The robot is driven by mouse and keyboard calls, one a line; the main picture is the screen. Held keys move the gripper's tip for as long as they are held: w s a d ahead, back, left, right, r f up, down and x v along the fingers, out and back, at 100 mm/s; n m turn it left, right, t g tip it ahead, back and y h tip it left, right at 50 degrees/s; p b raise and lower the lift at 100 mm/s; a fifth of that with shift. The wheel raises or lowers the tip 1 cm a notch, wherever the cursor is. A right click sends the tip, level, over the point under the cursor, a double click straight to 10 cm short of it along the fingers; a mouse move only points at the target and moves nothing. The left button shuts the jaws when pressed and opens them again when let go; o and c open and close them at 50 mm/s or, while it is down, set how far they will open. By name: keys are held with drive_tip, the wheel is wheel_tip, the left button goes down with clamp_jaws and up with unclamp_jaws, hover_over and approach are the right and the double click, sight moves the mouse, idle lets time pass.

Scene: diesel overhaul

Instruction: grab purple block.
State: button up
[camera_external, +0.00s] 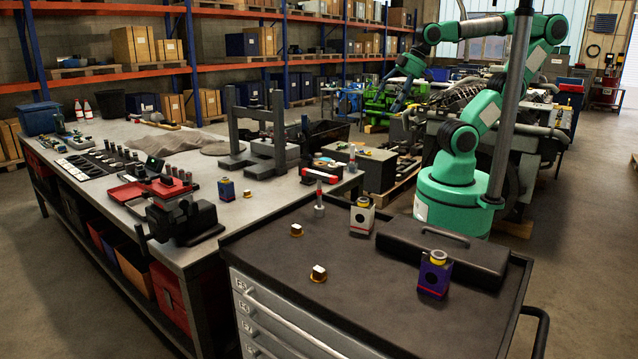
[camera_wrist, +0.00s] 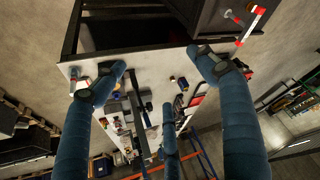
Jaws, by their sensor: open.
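A purple block (camera_external: 434,274) with a yellow round top and a dark round spot on its face stands upright on the dark top of the tool cabinet, at the right. A smaller-looking blue-purple block (camera_external: 226,189) stands on the workbench. My gripper (camera_external: 398,100) hangs from the green arm, well behind and above the cabinet, far from both blocks. In the wrist view my gripper (camera_wrist: 160,72) has its blue fingers spread wide with nothing between them.
The cabinet top (camera_external: 390,325) also bears a white block with a yellow top (camera_external: 362,216), brass pieces (camera_external: 296,230) and a long dark case (camera_external: 440,245) beside the purple block. A vise (camera_external: 180,215) and press (camera_external: 265,140) stand on the workbench. The cabinet's front is clear.

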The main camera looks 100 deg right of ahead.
drive_tip(key=shift+a+r, duration=0.1)
drive_tip(key=w+a+r+n+g+y+p, duration=0.25)
drive_tip(key=w+a+n, duration=0.55)
drive_tip(key=w+a, duration=0.45)
drive_tip(key=w+a+f+n+g+p, duration=0.15)
drive_tip(key=a+n, duration=0.25)
drive_tip(key=a, duration=0.5)
drive_tip(key=w+a+f+n+g+p, duration=0.1)
drive_tip(key=w+a+n, duration=0.2)
drive_tip(key=a, duration=0.6)
drive_tip(key=s+a+f+n+g+p, duration=0.1)
drive_tip(key=a+f+n, duration=0.3)
drive_tip(key=a, duration=0.6)
drive_tip(key=s+a+f+n+g+p, duration=0.1)
drive_tip(key=s+a+f+n, duration=0.1)
drive_tip(key=a+f, duration=0.4)
drive_tip(key=s+a+f+n+g, duration=0.1)
drive_tip(key=a+f+n, duration=0.4)
drive_tip(key=a, duration=0.9)
drive_tip(key=shift+s+a+f+n+g+y+p, duration=0.3)
drive_tip(key=shift+s+a+g+y+p, duration=0.15)
drive_tip(key=shift+s, duration=0.15)
